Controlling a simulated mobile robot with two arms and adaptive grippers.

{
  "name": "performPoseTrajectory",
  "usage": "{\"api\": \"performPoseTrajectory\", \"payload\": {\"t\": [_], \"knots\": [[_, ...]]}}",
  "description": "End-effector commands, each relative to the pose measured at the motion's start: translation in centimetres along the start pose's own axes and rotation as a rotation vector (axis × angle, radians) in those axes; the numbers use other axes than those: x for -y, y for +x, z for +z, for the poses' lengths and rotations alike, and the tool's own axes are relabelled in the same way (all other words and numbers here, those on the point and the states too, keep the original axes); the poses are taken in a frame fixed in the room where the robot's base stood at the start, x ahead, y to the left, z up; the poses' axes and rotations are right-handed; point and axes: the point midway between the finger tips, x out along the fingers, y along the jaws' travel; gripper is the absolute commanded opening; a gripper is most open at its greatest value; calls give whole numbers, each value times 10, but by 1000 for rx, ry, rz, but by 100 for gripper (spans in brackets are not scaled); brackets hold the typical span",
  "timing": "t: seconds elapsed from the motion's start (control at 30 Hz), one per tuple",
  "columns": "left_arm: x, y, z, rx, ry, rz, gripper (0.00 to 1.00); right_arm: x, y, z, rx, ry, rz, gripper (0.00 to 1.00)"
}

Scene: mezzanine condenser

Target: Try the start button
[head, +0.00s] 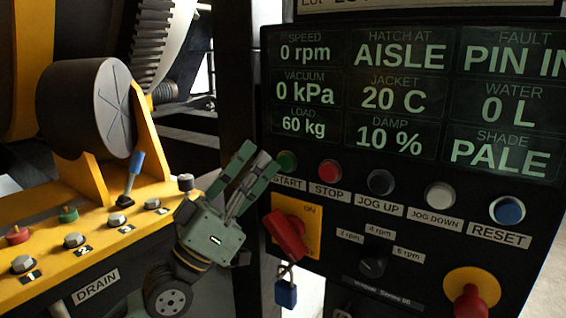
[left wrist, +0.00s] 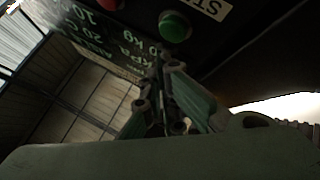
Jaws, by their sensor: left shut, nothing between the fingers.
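The green START button (head: 286,162) is at the left end of the button row on the dark control panel, its label below it. It also shows in the left wrist view (left wrist: 174,27), round and green in a dark ring, beside its white label. My left gripper (head: 256,158) is shut and empty, its fingers pointing up toward the button. In the head view the fingertips are just left of the button and partly overlap its edge. In the left wrist view the fingertips (left wrist: 166,62) are just short of it, with no clear contact. My right gripper is not in view.
The red STOP button (head: 329,170) is right of START, then JOG UP (head: 381,182), JOG DOWN and RESET. Below are a red rotary switch (head: 287,235) with a blue padlock (head: 286,292). A yellow console (head: 100,240) with knobs and a lever stands left. The display reads 0 rpm.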

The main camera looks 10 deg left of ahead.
Motion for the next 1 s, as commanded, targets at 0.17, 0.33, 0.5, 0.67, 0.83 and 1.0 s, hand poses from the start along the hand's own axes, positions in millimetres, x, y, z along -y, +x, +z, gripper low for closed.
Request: {"api": "performPoseTrajectory", "payload": {"t": [0.17, 0.33, 0.5, 0.67, 0.83, 1.0], "knots": [[0, 0, 0, -1, 0, 0, 0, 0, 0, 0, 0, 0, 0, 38], [-6, -8, -7, 0, 0, -1, 0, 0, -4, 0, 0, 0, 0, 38], [-15, -20, -15, 0, 1, 0, 0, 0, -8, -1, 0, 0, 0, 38], [-22, -30, -22, 0, 0, -1, 0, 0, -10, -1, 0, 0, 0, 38], [-26, -35, -26, -1, 0, 1, 0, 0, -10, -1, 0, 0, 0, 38], [-26, -35, -26, -1, 0, 1, 0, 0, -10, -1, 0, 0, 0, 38]]}}
